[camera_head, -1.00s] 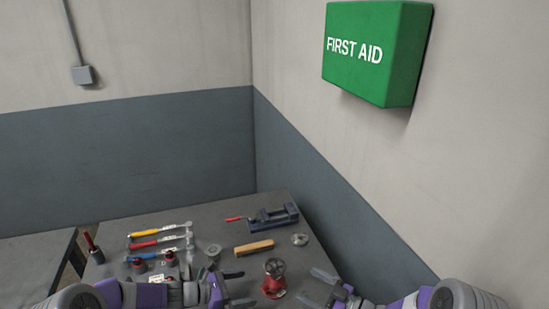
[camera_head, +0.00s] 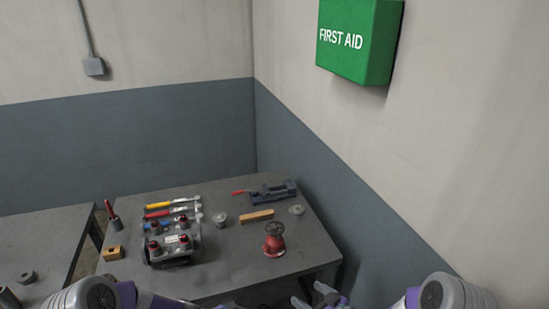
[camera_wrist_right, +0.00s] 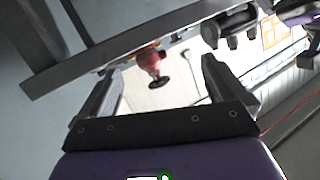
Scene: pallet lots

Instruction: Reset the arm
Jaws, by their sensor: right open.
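My right gripper (camera_head: 318,297) is low in the head view, in front of the table's near edge, with its fingers apart. In the right wrist view the two fingers of the right gripper (camera_wrist_right: 158,78) stand wide apart with nothing gripped. A red valve with a dark handwheel (camera_head: 274,240) stands on the table; in the wrist view the red valve (camera_wrist_right: 150,58) shows beyond and between the fingers, apart from them. My left arm enters at the bottom left; its gripper is mostly cut off by the frame edge.
A second table (camera_head: 45,235) stands left. A green first aid box (camera_head: 352,42) hangs on the right wall.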

